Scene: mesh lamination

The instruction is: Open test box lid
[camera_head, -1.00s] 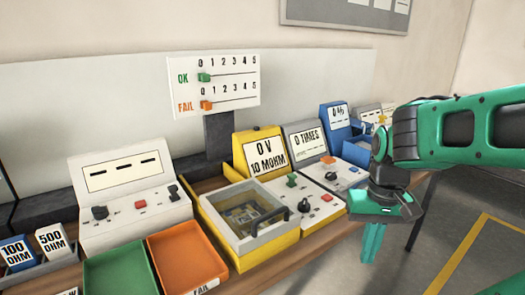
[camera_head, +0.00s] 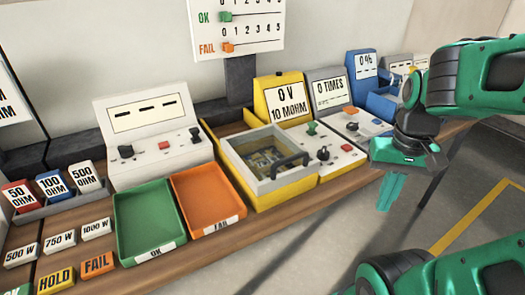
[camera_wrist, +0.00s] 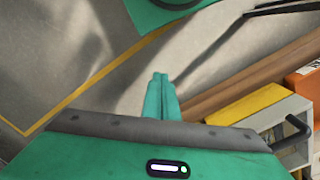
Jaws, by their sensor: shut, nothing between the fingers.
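The test box (camera_head: 239,188) is yellow and grey and stands on the bench in the middle of the head view. Its lid (camera_head: 262,156) is down, with a see-through window showing a board inside. A dark bar handle (camera_head: 293,165) sits on its right side. In the wrist view the box's yellow and grey edge (camera_wrist: 247,103) and the handle (camera_wrist: 296,127) show at the lower right. My gripper (camera_head: 389,206) points down, shut and empty, off the bench's front edge to the right of the box. Its fingers show together in the wrist view (camera_wrist: 160,78).
A green OK tray (camera_head: 148,222) and an orange FAIL tray (camera_head: 208,196) stand left of the box. A grey panel with knobs (camera_head: 330,151) adjoins its right. Label blocks (camera_head: 56,279) lie at the left front. The floor before the bench is clear.

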